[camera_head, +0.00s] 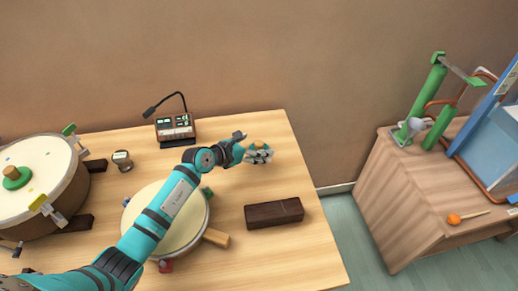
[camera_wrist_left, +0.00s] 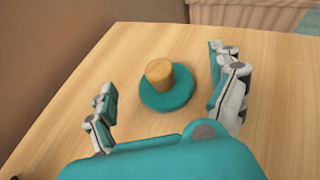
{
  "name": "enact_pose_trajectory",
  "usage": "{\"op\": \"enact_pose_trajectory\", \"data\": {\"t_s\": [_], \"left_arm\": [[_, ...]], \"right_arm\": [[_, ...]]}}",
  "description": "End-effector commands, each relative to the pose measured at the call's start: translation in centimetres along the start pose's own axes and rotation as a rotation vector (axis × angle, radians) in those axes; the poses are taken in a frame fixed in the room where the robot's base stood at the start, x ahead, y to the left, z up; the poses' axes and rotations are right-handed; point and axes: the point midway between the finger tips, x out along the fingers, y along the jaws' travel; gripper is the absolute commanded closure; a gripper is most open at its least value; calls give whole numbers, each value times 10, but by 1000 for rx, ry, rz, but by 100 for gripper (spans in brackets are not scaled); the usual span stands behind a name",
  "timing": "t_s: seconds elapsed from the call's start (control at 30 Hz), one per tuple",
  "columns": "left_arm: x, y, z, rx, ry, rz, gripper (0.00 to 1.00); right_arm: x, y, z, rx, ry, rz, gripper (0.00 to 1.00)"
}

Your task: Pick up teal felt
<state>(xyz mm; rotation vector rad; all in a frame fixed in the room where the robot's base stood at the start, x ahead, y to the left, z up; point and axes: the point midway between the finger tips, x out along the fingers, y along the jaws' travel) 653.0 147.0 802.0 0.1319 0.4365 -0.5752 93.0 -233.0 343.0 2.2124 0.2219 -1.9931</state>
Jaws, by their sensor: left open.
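The teal felt (camera_wrist_left: 168,95) is a round disc with a tan cork-like knob (camera_wrist_left: 159,73) on top. It lies flat on the wooden table, and in the head view it is mostly hidden by my gripper. My left gripper (camera_wrist_left: 163,80) is open, with one finger on each side of the felt and space between them and it. In the head view the left gripper (camera_head: 252,148) is over the table's back right part. My right gripper is in neither view.
A dark brown block (camera_head: 274,213) lies in front of the gripper. A round drum (camera_head: 190,222) sits under my left arm. A device with a microphone (camera_head: 176,130) stands at the back. A larger drum (camera_head: 62,187) with a green disc (camera_head: 19,180) is at left. Table around the felt is clear.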

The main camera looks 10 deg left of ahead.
Motion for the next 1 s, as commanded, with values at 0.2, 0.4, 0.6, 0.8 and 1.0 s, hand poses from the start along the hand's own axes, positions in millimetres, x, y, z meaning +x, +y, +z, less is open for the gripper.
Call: {"op": "enact_pose_trajectory", "data": {"t_s": [0.2, 0.4, 0.6, 0.8, 1.0], "left_arm": [[22, 0, 0, -1, -1, 0, 7], [23, 0, 0, 0, 0, 0, 7], [23, 0, 0, 0, 0, 0, 31], [23, 0, 0, 0, 0, 0, 57], [23, 0, 0, 0, 0, 0, 83]], "right_arm": [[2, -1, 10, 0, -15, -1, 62], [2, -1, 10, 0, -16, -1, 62], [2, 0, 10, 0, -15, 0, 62], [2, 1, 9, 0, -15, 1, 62], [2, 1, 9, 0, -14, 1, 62]]}}
